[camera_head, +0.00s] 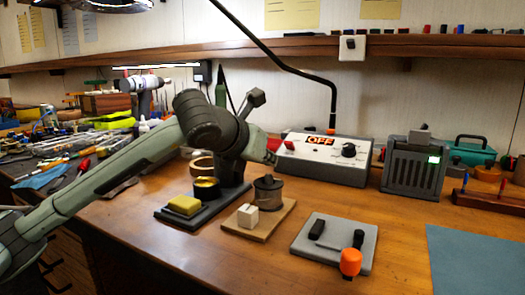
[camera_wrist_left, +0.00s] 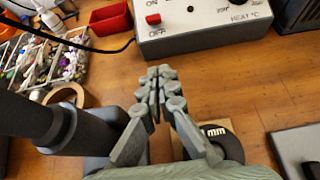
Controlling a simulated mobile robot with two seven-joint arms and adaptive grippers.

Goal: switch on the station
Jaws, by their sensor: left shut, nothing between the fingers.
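The station (camera_head: 325,160) is a grey box with a light front panel on the bench. Its lit orange display reads OFF, with a dark knob (camera_head: 349,149) on the right. The red switch (camera_head: 289,145) sits at the panel's left. In the left wrist view the station (camera_wrist_left: 210,28) fills the top, and the red switch (camera_wrist_left: 153,19) lies between the ON and OFF labels. My left gripper (camera_head: 271,157) is shut and empty, in front of the station's left end. In the wrist view its fingertips (camera_wrist_left: 160,74) meet below the switch, apart from it. My right gripper is not in view.
A black tray with a yellow sponge (camera_head: 184,205) and a wooden board with a tin (camera_head: 267,191) and white cube (camera_head: 247,215) stand below my arm. A grey pad (camera_head: 305,239) holds dark parts. A grey vented box (camera_head: 412,171) stands right of the station.

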